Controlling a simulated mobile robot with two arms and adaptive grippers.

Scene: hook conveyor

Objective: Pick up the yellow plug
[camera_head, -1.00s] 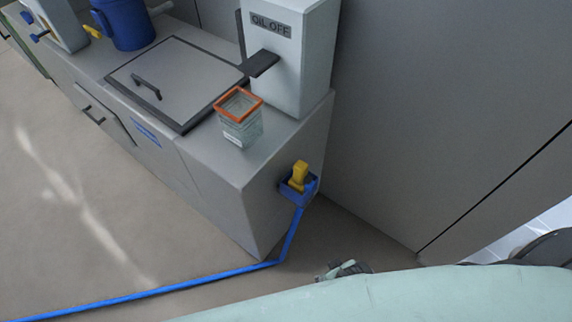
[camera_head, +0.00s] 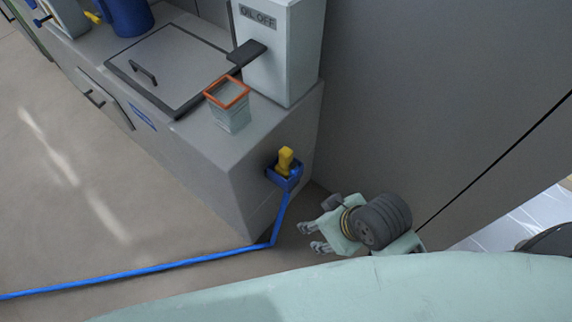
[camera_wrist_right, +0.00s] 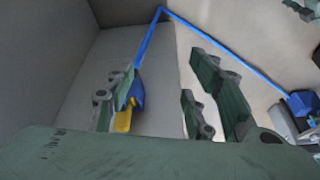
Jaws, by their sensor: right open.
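The yellow plug (camera_head: 285,160) sits upright in a blue holder (camera_head: 285,178) on the end face of the grey counter. A blue strip runs down from the holder to the floor. My right gripper (camera_head: 309,237) is open and empty, below and to the right of the plug and apart from it in the head view. In the right wrist view the yellow plug (camera_wrist_right: 124,120) shows beside the left-hand fingers, partly hidden behind the green gripper body. A small green and grey part, perhaps my left gripper, is cut off at that view's top right corner.
The grey counter (camera_head: 205,165) carries an orange-rimmed clear container (camera_head: 230,115), a white "OIL OFF" box (camera_head: 280,60) and a lid with a handle (camera_head: 170,65). A grey wall (camera_head: 420,110) stands to the right.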

